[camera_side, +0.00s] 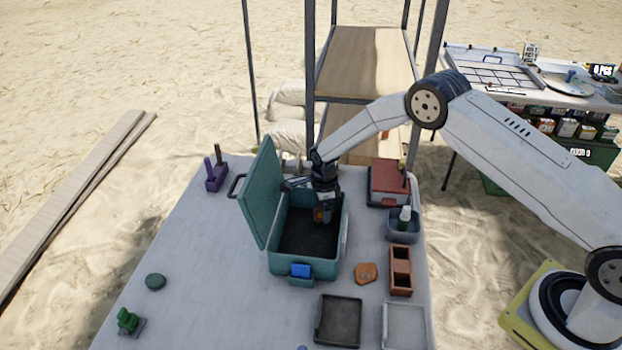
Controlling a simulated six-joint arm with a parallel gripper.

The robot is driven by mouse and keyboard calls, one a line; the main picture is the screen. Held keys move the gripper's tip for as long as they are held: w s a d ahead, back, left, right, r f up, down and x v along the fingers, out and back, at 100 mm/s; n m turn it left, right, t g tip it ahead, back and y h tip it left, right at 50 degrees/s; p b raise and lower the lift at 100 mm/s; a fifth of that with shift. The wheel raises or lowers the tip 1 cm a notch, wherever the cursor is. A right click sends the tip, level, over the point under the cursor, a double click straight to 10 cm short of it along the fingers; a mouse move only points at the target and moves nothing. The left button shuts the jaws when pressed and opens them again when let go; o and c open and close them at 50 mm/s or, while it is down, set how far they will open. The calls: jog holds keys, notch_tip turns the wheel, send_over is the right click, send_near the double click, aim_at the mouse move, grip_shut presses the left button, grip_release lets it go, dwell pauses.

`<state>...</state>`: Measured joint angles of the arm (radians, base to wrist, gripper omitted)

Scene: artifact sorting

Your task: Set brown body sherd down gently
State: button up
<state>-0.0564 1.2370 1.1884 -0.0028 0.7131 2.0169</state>
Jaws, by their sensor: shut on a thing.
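My gripper (322,215) points down inside the open teal case (335,258), near its back right part. It is shut on a small brown sherd (318,214), which shows only in part between the fingers. The case has a dark lining and its lid (262,195) stands raised on the left. I cannot tell whether the sherd touches the lining. An orange-brown flat piece (365,273) lies on the table just right of the case.
A brown two-part holder (400,270), a grey bin with a bottle (403,228) and a red box (388,183) stand to the right. A dark tray (338,320) and a pale tray (403,325) lie in front. The table's left side (200,260) is mostly clear.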

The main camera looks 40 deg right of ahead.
aim_at(323, 224)
jog(key=shift+f, duration=0.1)
jog(key=shift+f, duration=1.8)
jog(key=shift+f, duration=0.15)
jog(key=o, duration=0.9)
notch_tip(323, 224, up, 12)
jog(key=shift+r, duration=0.1)
